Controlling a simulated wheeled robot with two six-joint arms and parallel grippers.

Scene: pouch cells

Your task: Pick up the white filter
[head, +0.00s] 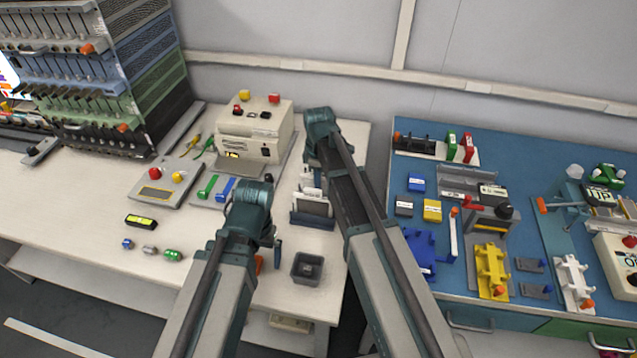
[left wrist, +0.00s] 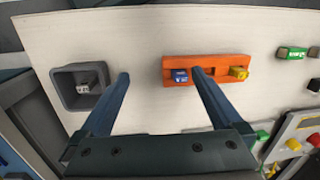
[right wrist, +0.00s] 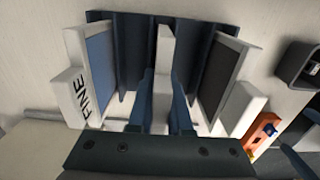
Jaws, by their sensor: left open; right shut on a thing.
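The white filter (right wrist: 163,60) is a slim upright panel in the middle of the dark filter rack (right wrist: 133,50) in the right wrist view. My right gripper (right wrist: 162,90) is shut on it, a finger on each side. Its lower part is hidden by the fingers. A filter with a blue face marked FINE (right wrist: 85,95) stands to its left, and a dark-faced filter (right wrist: 222,75) to its right. In the head view the rack (head: 312,218) stands left of my right arm, which partly covers it. My left gripper (left wrist: 160,75) is open and empty above the table.
In the left wrist view, a grey bin (left wrist: 62,98) holds a small grey piece. An orange holder (left wrist: 215,62) carries a blue and a yellow piece. A cream machine (head: 255,130) stands behind the rack. The front left of the table is fairly clear.

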